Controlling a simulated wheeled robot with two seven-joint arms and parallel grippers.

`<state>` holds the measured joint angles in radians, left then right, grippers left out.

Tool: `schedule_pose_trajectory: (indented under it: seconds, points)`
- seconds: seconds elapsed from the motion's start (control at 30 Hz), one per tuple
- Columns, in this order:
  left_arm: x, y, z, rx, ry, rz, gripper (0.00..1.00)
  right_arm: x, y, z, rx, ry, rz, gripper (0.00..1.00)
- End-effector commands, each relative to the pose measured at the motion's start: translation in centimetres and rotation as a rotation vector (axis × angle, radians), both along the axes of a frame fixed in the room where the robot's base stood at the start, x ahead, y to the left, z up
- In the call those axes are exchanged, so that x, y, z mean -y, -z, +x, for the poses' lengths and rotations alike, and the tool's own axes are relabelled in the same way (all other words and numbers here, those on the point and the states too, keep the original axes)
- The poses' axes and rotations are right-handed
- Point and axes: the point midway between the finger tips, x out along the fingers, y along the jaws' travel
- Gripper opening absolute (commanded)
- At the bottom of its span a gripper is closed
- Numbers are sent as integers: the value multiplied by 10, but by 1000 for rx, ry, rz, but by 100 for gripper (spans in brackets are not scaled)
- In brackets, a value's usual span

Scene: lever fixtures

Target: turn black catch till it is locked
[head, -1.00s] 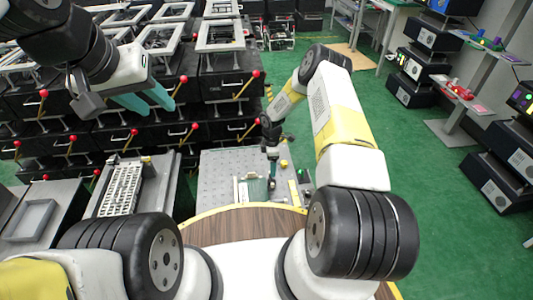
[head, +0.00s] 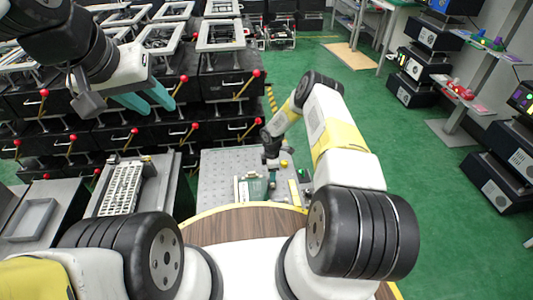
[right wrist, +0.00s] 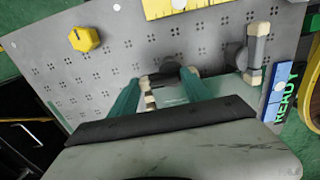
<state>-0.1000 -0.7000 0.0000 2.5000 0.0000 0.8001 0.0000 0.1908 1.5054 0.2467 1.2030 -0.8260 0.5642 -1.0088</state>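In the right wrist view a black catch (right wrist: 168,72) with pale ends lies at my right gripper's fingertips, on a grey perforated panel. The teal fingers of my right gripper (right wrist: 160,78) are apart, one on each side of it. I cannot tell whether they touch it. A second black bar with pale ends (right wrist: 255,52) stands on a grey post to the right. In the head view my right gripper (head: 272,178) is low over the panel (head: 222,172), and the catch is too small to make out. My left gripper (head: 150,100) is open and empty at upper left.
A yellow knob (right wrist: 86,38) sits on the panel at upper left of the wrist view. A blue READY label (right wrist: 283,90) is at the right. Black boxes with red-tipped levers (head: 232,90) stand behind. A rack (head: 122,188) is left of the panel.

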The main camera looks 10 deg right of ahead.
Motion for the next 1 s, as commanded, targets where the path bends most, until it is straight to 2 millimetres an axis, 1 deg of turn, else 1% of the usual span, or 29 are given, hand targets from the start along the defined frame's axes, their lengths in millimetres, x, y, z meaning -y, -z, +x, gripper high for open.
schedule_pose_trajectory:
  seconds: [0.03,0.1,0.17,0.37,0.57,0.77,1.0]
  points:
    - [0,0,0,0,0,0,36,0,0,1,1,0,0,41]
    - [0,0,0,0,0,0,36,0,0,1,1,0,0,27]
    - [0,0,0,0,0,0,36,0,0,1,2,0,0,16]
    - [0,0,0,0,0,0,36,0,0,1,2,13,0,16]
    - [0,0,0,0,0,0,36,1,-1,1,2,81,-1,16]
    - [0,0,0,0,0,0,36,4,-1,1,3,224,0,16]
    - [0,0,0,0,0,0,36,8,-1,-1,2,449,0,16]
